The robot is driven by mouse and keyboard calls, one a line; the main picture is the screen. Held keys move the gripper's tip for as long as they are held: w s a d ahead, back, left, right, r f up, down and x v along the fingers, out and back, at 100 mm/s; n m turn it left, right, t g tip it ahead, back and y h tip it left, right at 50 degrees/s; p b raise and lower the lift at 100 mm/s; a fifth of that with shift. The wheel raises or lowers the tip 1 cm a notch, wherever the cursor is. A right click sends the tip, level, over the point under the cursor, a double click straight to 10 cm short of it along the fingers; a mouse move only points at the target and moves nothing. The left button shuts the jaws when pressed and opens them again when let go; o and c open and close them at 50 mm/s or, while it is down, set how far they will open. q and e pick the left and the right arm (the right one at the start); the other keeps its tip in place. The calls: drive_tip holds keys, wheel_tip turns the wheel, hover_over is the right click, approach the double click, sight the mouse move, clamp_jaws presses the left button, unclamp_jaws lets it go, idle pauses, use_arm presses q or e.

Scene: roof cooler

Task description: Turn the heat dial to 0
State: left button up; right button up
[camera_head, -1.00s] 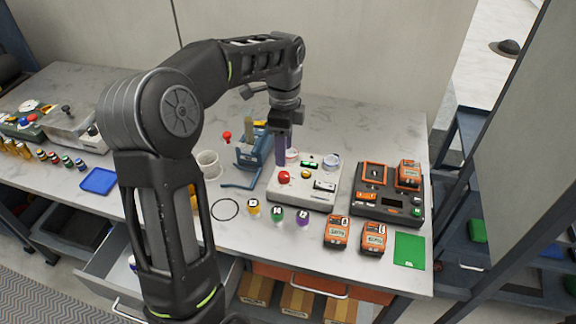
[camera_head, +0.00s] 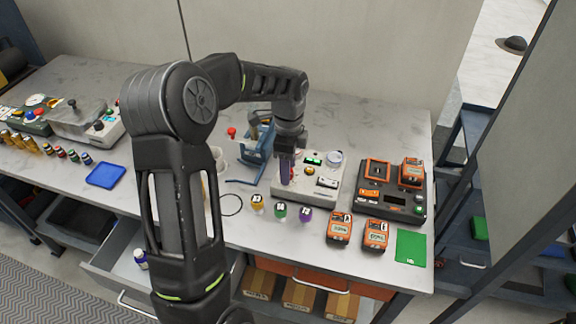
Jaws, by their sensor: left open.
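A pale control box (camera_head: 310,194) stands on the worktop, with a small green display, a yellow button (camera_head: 309,171) and a round pale dial (camera_head: 335,158) at its back right corner. I cannot read labels, so I cannot tell whether this dial is the heat dial. My left gripper (camera_head: 286,174) points down over the left part of the box, its purple fingers open with nothing seen between them. It hides the red button there; whether it touches the box is unclear. My right gripper is not in view.
A black and orange charger (camera_head: 391,203) stands right of the box, with orange packs (camera_head: 339,228) in front. Several coloured bottles (camera_head: 280,211) stand before the box, and a blue holder (camera_head: 256,155) is behind left. Another control panel (camera_head: 85,119) is at far left.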

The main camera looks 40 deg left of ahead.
use_arm(q)
clamp_jaws()
idle(0.4)
drive_tip(key=shift+n, duration=0.5)
drive_tip(key=n+b, duration=0.1)
drive_tip(key=n, duration=0.2)
drive_tip(key=shift+n, duration=0.4)
drive_tip(key=n+b, duration=0.1)
drive_tip(key=n, duration=0.7)
drive_tip(key=shift+b, duration=0.4)
drive_tip(key=n, duration=0.3)
drive_tip(key=shift+n+t, duration=0.3)
drive_tip(key=n, duration=0.6)
drive_tip(key=shift+s+a+n, duration=0.1)
drive_tip(key=shift+n, duration=0.3)
